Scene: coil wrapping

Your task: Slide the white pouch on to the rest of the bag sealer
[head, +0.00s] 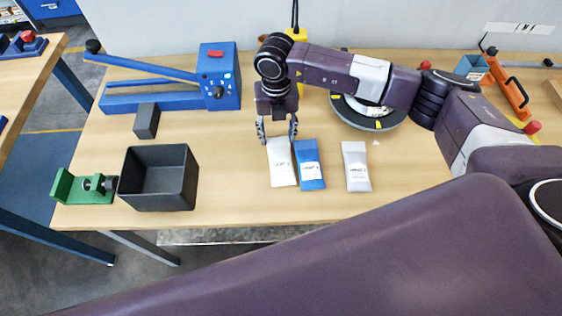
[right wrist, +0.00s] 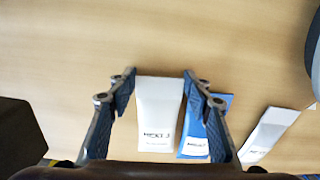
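A white pouch (head: 283,170) lies flat on the table, left of a blue pouch (head: 311,178). A second white pouch (head: 357,175) lies further right. My right gripper (head: 277,137) is open over the far end of the left white pouch. In the right wrist view, the fingers (right wrist: 158,74) stand on either side of this white pouch (right wrist: 158,110), with no clear grip; the right finger is close to the blue pouch (right wrist: 193,128). The blue bag sealer (head: 219,80) stands at the back left, with a dark grey block (head: 147,121) in front of it. My left gripper is not in view.
A black open bin (head: 157,203) and a green device (head: 82,188) are at the front left. A round grey-rimmed turntable (head: 372,123) stands behind the right white pouch. An orange tool (head: 508,90) is at the back right. The table between sealer and pouches is clear.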

